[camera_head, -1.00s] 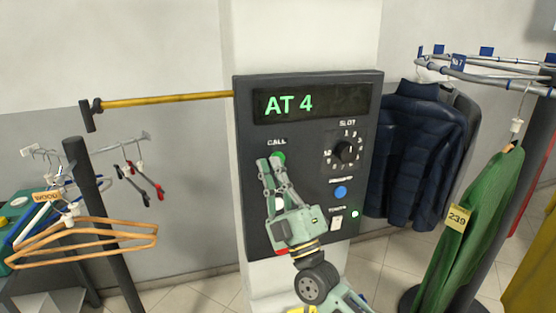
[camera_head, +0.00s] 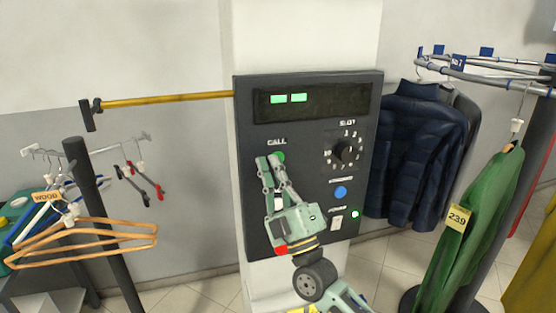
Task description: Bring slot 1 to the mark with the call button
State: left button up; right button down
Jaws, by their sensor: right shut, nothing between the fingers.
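The dark control panel (camera_head: 245,130) is on the pale column in the middle. Its display (camera_head: 335,101) shows two green blocks at the left and no readable text. The green call button (camera_head: 280,156) is under the word CALL, partly hidden by my fingertips. My right gripper (camera_head: 269,160) is shut and empty, its tips at the button; I cannot tell whether they touch it. The slot knob (camera_head: 345,151) has a ring of numbers. I cannot make out slot 1 or the mark. My left gripper is not in view.
The panel also has a blue button (camera_head: 341,192), a power switch (camera_head: 337,223), a lit green lamp (camera_head: 355,214) and a red button (camera_head: 281,250). A navy jacket (camera_head: 415,150) and green garment (camera_head: 475,220) hang right. Wooden hangers (camera_head: 110,228) and a yellow bar (camera_head: 165,98) are left.

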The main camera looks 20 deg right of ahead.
jog(key=shift+s, duration=0.1)
jog(key=shift+s+p, duration=0.55)
jog(key=shift+s, duration=0.25)
jog(key=s+p, duration=0.2)
jog(key=s, duration=0.3)
jog(key=shift+d+f+p, duration=0.1)
jog(key=shift+d+p, duration=0.05)
jog(key=shift+p, duration=0.25)
